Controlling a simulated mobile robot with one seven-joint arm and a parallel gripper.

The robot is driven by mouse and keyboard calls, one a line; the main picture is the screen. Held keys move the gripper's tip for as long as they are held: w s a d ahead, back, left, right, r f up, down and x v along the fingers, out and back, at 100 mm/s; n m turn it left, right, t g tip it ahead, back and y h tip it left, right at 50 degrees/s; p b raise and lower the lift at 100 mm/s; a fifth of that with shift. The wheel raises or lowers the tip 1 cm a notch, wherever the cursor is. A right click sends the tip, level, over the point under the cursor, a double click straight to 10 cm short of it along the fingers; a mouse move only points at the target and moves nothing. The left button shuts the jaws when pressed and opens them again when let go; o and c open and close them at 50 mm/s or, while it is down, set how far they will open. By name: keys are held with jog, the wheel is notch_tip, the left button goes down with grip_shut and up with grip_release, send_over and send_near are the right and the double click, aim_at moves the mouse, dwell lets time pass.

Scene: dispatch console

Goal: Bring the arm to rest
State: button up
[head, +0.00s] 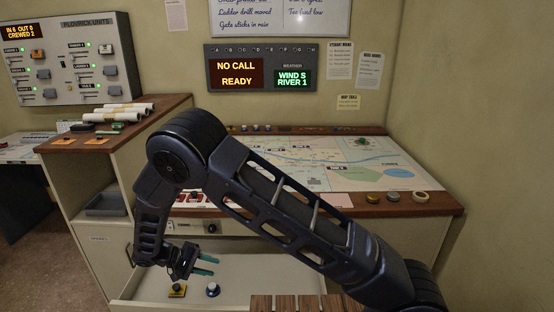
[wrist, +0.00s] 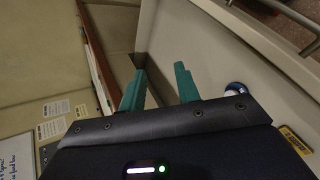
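My arm crosses the head view from the lower right, up to an elbow, then down to the left. My gripper (head: 214,265) hangs low, over an open pale drawer (head: 270,270). Its two teal fingers point right in that view and are apart. The wrist view also shows my gripper (wrist: 158,82) with a clear gap between the fingers and nothing held. A blue and white round piece (head: 213,290) lies in the drawer, below the fingers. A yellow and dark piece (head: 177,290) lies to its left. My forearm hides part of the console.
The console with a map top (head: 350,165) stands behind the arm. Round pieces and a tape ring (head: 420,197) sit on its front edge. A wooden slatted surface (head: 300,303) is at the bottom. Paper rolls (head: 118,112) lie on the left cabinet, above a grey tray (head: 106,204).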

jog(key=w+d+r+m+g+y, duration=0.2)
jog(key=w+d+r+y, duration=0.3)
jog(key=d+r, duration=0.85)
jog(key=w+d+r+m+g+y, duration=0.25)
jog(key=w+d+r, duration=0.45)
jog(key=d+r, duration=0.65)
jog(key=s+d+r+t+y, duration=0.1)
jog(key=s+d+r, duration=0.1)
jog(key=d+r, duration=0.35)
jog(key=s+d+r+t+y, duration=0.1)
jog(key=s+d+r+y, duration=0.1)
jog(key=d, duration=0.7)
jog(key=s+d+r+m+t, duration=0.2)
jog(key=s+d+t, duration=0.2)
jog(key=s+d, duration=0.6)
jog(key=shift+s+r+m, duration=0.35)
jog(key=shift+s+r, duration=0.05)
jog(key=shift+s, duration=0.1)
